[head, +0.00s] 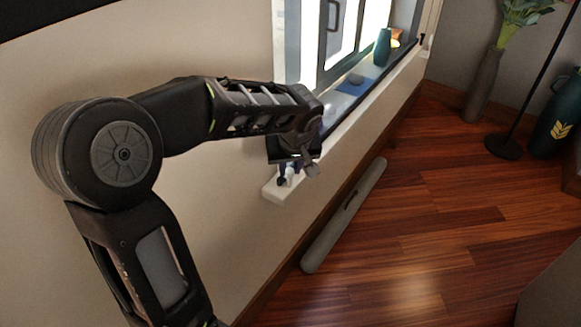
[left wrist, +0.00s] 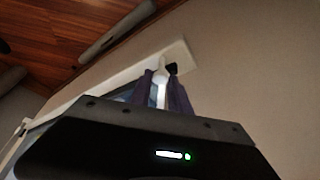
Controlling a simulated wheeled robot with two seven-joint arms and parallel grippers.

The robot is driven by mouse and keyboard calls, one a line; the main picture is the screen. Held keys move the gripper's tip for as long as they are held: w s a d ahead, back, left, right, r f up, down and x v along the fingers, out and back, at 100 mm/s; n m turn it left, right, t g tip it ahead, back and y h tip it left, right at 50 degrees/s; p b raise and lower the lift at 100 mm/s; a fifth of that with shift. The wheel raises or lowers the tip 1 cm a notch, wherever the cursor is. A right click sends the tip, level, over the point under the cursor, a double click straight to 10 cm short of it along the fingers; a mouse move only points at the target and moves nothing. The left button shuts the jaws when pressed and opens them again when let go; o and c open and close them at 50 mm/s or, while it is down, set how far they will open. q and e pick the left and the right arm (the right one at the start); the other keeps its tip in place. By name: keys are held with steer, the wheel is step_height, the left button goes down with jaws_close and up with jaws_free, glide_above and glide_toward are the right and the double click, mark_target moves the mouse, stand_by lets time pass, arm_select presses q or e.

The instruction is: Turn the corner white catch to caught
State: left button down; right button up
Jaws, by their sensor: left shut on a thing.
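My left gripper (head: 291,178) reaches down to the near end of the window sill. It is shut on the white catch (head: 291,173), of which only a small part shows between the dark fingers. In the left wrist view the catch (left wrist: 161,80) is a slim white piece standing between the two purplish fingers of my left gripper (left wrist: 167,88). A small dark piece sits beside its upper end. The catch's base and its exact angle are mostly hidden by the gripper. My right gripper is in neither view.
The white sill (head: 364,128) runs along the window, with a teal vase (head: 382,47) and a blue item (head: 352,82) on it. A long grey bar-like object (head: 345,213) lies on the wooden floor along the wall. A tall floor vase (head: 484,85) stands at the far right.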

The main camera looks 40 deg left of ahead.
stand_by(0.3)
arm_select(q)
steer(key=c, duration=1.2)
jaws_free()
steer(key=shift+c, duration=0.2)
steer(key=p+v, duration=0.1)
steer(key=v, duration=0.6)
steer(key=shift+s+r+p, duration=0.15)
steer(key=shift+r+p, duration=0.2)
steer(key=shift+d, duration=0.1)
